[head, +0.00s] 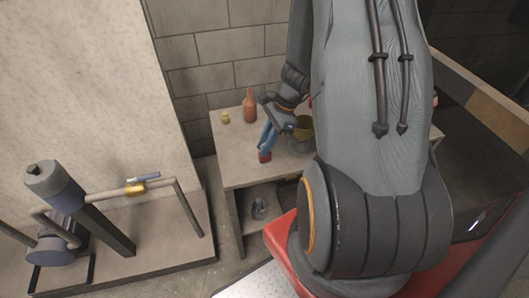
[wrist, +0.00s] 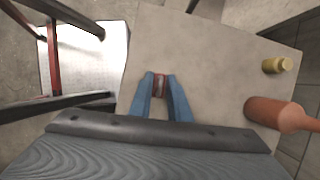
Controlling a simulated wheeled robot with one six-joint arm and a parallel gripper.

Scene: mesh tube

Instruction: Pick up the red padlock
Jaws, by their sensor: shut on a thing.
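The red padlock (head: 265,156) is at the front edge area of the table (head: 222,127), at the tips of my gripper (head: 267,142). In the wrist view the padlock (wrist: 161,84) shows as a small red and grey piece between the two blue fingertips of my gripper (wrist: 161,82). The fingers are shut on it. I cannot tell whether the padlock still touches the table top. Much of the padlock is hidden by the fingers.
An orange-red bottle (head: 250,105) and a small yellow jar (head: 225,118) stand at the back left of the table. A yellow-topped object (head: 303,128) stands right of my gripper. A grey thing (head: 259,208) is on the lower shelf. Pipework (head: 135,188) stands at left.

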